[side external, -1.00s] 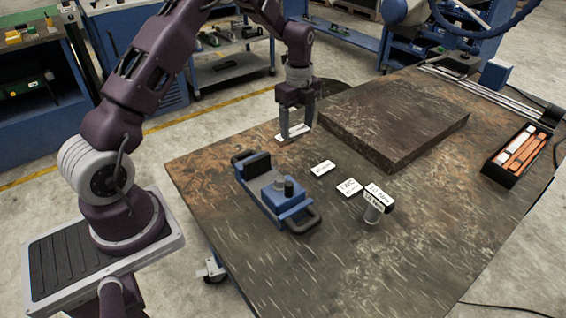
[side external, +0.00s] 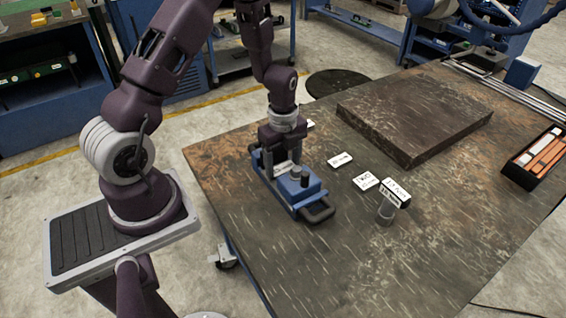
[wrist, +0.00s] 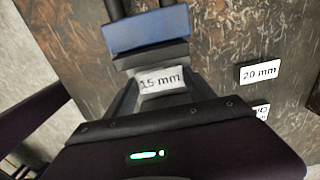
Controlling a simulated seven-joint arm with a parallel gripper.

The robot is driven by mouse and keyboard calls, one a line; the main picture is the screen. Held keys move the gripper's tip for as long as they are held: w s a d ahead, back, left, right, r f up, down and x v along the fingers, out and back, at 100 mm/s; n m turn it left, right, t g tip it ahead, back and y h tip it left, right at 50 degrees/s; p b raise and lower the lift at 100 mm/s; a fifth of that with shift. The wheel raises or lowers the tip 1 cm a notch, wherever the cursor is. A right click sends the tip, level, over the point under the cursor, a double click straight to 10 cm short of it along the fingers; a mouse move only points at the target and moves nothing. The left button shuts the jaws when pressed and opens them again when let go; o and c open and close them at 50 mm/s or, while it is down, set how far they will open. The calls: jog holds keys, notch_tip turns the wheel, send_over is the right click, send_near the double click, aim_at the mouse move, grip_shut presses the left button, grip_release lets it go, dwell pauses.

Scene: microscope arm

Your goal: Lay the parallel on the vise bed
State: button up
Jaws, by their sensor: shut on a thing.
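The blue vise (side external: 305,199) lies on the worn table. Its handle points toward the lower right. My gripper (side external: 280,170) is down at the vise's far left part, pointing downward. In the wrist view, my gripper (wrist: 162,92) is shut on a small pale parallel (wrist: 162,80) marked "15 mm". A blue part of the vise (wrist: 150,30) shows just beyond it. The parallel is low over the vise, but I cannot tell whether it touches the bed, which my gripper and the jaws mostly hide.
A "20 mm" piece (wrist: 259,72) lies on the table, right of the vise. A thick dark plate (side external: 415,112) is behind. An open box (side external: 535,158) sits at the right edge.

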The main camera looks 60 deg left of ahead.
jog(key=shift+f, duration=0.1)
jog(key=o, duration=1.7)
notch_tip(320, 180, up, 12)
notch_tip(320, 180, up, 6)
jog(key=f+n+t, duration=0.1)
jog(key=n, duration=0.2)
send_over(283, 168)
jog(key=s+d, duration=0.1)
jog(key=d, duration=0.1)
jog(key=s+d+r+n+t, duration=0.2)
jog(key=s+d+r+n, duration=0.2)
jog(key=s+r+n, duration=0.2)
jog(key=s+d+r+n+t, duration=0.2)
jog(key=s+d+r+n, duration=0.3)
jog(key=s+n, duration=0.4)
jog(key=shift+s+d+r+t, duration=0.3)
jog(key=shift+s+r, duration=0.45)
jog(key=shift+s, duration=0.45)
jog(key=shift+a, duration=0.1)
